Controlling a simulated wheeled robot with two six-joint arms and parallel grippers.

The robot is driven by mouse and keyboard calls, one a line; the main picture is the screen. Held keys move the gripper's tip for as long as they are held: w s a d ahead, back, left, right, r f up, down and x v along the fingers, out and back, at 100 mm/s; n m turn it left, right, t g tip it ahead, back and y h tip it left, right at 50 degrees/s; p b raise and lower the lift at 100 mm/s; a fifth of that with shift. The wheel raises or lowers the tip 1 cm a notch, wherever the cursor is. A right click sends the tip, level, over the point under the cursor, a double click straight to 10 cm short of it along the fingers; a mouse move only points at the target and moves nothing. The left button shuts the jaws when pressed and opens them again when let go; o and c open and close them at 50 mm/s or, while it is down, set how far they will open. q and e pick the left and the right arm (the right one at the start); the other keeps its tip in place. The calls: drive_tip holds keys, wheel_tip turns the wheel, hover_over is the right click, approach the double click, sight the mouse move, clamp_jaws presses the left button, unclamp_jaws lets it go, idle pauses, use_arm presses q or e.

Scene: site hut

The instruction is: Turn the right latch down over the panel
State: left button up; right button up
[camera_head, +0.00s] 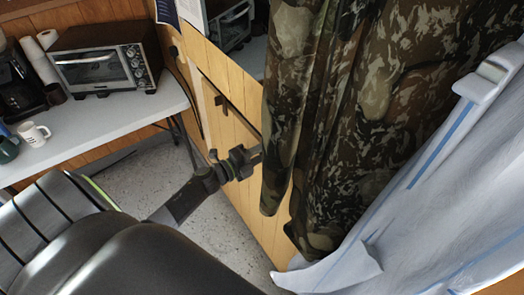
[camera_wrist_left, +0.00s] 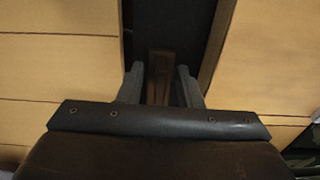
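My left gripper (camera_head: 258,153) reaches from the lower left to the wood-panelled wall, close to the camouflage curtain. In the left wrist view its two fingers (camera_wrist_left: 161,85) stand on either side of a brown wooden latch (camera_wrist_left: 160,68), with narrow gaps showing, so it looks open around the latch. The latch points along the fingers' length in that view, over a dark strip (camera_wrist_left: 165,22) edged with wood. In the head view this latch is hidden by the gripper and curtain. Another small dark latch-like piece (camera_head: 219,100) sits higher up on the wall. My right gripper is not in view.
The camouflage curtain (camera_head: 345,110) hangs just right of the gripper, with pale blue-striped sheeting (camera_head: 440,190) beyond. A white table (camera_head: 110,120) at left holds a toaster oven (camera_head: 105,65), mugs and a coffee maker. Speckled floor (camera_head: 150,180) is clear below.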

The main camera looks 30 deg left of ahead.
use_arm(q)
clamp_jaws()
idle(0.3)
drive_tip(key=shift+f+m+b, duration=0.2)
drive_tip(key=shift+m+b, duration=0.75)
drive_tip(key=shift+m, duration=0.15)
drive_tip(key=m+b, duration=0.3)
drive_tip(key=m, duration=0.1)
drive_tip(key=m+b, duration=0.4)
drive_tip(key=m, duration=0.2)
drive_tip(key=shift+m, duration=0.4)
drive_tip(key=m+b, duration=0.2)
drive_tip(key=m, duration=0.2)
drive_tip(key=shift+r+m, duration=0.1)
drive_tip(key=shift+m, duration=0.3)
drive_tip(key=shift+b, duration=0.3)
